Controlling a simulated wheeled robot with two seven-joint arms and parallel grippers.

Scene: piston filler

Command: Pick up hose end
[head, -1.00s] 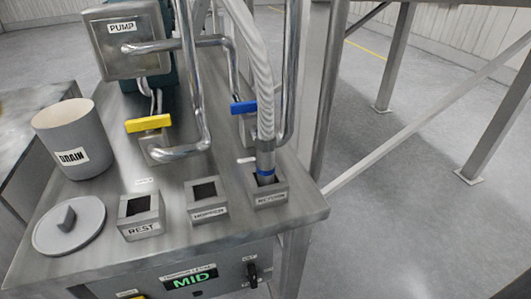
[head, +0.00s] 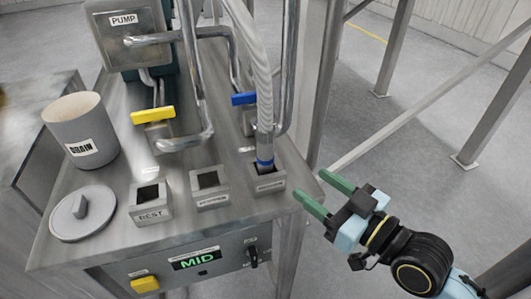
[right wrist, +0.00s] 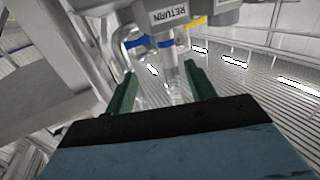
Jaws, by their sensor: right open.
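The hose (head: 257,75) is grey and ribbed and comes down from above. Its end (head: 264,145), with a blue band near the bottom, stands upright in the square socket labelled RETURN (head: 267,183). My right gripper (head: 308,182) is open and empty, just right of that socket and apart from the hose. In the right wrist view the two green fingers (right wrist: 160,85) are spread, with the upside-down RETURN label (right wrist: 169,15) beyond them. My left gripper is not in view.
Empty sockets labelled REST (head: 150,205) and HOPPER (head: 209,190) stand left of the RETURN socket. A blue valve handle (head: 244,99) and metal pipes are close behind the hose. A DRAIN cup (head: 82,132), lid (head: 82,212) and yellow handle (head: 153,115) are farther left.

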